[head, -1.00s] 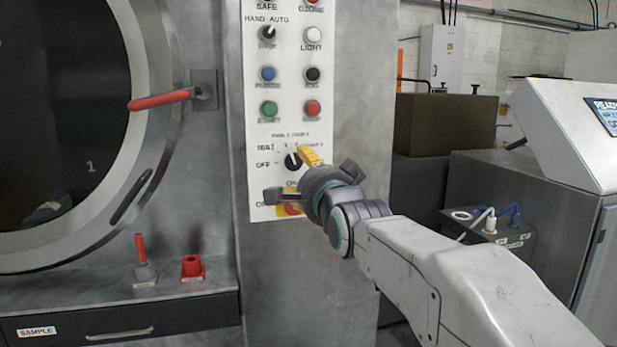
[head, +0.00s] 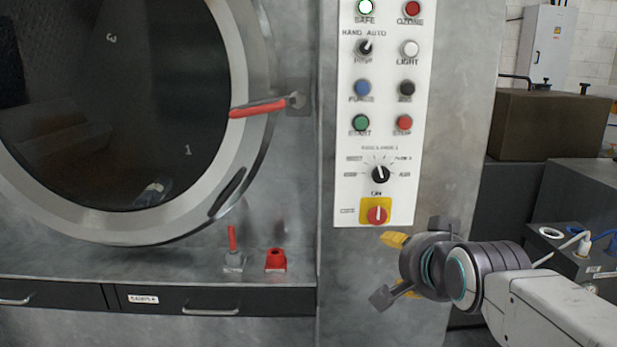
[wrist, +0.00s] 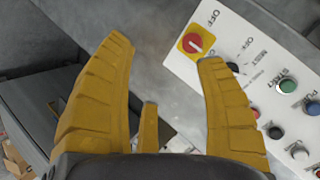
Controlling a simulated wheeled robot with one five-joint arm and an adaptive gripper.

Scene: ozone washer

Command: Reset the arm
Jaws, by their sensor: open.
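My gripper (head: 397,262) is in the head view at the lower right of the control panel (head: 346,140), apart from it. In the wrist view its yellow fingers (wrist: 168,75) are spread open with nothing between them. The red switch on a yellow plate (head: 377,212) and the black rotary selector (head: 380,174) above it are in plain sight. In the wrist view the red switch (wrist: 192,44) shows just beyond the fingertips, and the panel runs off to the right. My arm comes in from the lower right.
The round door (head: 110,110) with its red handle (head: 257,108) is shut at the left. A red-handled fitting (head: 233,250) and a red socket (head: 275,261) stand on the ledge. A box with cables (head: 570,255) is at the right. Bare metal lies below the panel.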

